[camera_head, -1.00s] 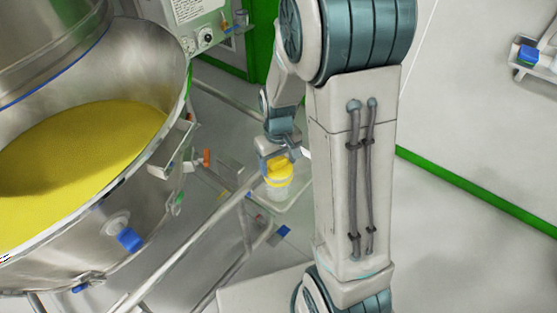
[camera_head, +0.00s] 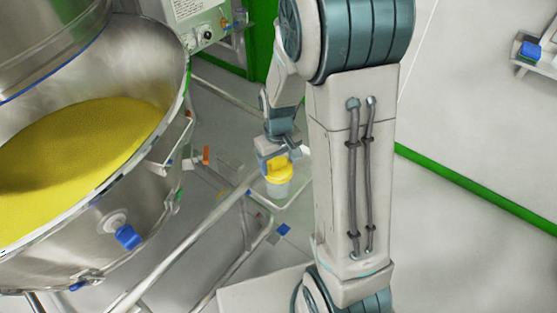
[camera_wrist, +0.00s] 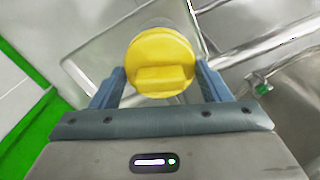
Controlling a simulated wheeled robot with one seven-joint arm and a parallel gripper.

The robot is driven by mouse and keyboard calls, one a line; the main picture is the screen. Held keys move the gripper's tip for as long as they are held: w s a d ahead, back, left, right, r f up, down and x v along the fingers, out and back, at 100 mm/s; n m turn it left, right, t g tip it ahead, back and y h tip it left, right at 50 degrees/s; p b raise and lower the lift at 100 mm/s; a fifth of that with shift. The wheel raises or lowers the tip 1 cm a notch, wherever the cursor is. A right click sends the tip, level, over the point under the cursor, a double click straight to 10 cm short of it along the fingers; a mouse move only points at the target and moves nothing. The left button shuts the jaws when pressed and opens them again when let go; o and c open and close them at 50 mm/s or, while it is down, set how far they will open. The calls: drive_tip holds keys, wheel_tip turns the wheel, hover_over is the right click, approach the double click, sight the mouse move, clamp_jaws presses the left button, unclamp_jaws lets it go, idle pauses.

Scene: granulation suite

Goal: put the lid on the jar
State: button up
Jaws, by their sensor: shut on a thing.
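The yellow lid (camera_head: 279,169) is round with a raised grip bar, which shows in the wrist view (camera_wrist: 163,62). My gripper (camera_head: 276,157) is shut on the lid; in the wrist view its two blue-grey fingers (camera_wrist: 160,88) stand on either side of the lid's grip. The pale, translucent jar (camera_head: 278,189) is directly under the lid in the head view. The lid looks level and at the jar's mouth, but I cannot tell whether it is seated.
A pale tray or shelf (camera_wrist: 100,62) lies beneath, on a metal tube frame (camera_head: 190,243). A large steel bowl with yellow powder (camera_head: 75,150) stands at the left, its blue-capped port (camera_head: 128,237) facing the frame. Open floor (camera_head: 450,240) is at the right.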

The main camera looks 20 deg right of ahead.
sight(279, 160)
drive_tip(key=o, duration=1)
wheel_tip(279, 160, up, 14)
drive_tip(key=shift+f+p, duration=0.1)
drive_tip(key=shift+p, duration=0.4)
drive_tip(key=s+r+m+t, duration=0.1)
drive_tip(key=s+r, duration=0.1)
drive_tip(key=s, duration=0.2)
drive_tip(key=s+r+m+t+p, duration=0.1)
drive_tip(key=s, duration=0.4)
drive_tip(key=s+r+p, duration=0.1)
drive_tip(key=s+r, duration=0.1)
drive_tip(key=s, duration=0.2)
drive_tip(key=shift+s+r+m+t, duration=0.3)
drive_tip(key=shift+s+m+t, duration=0.05)
drive_tip(key=shift+m+t, duration=0.05)
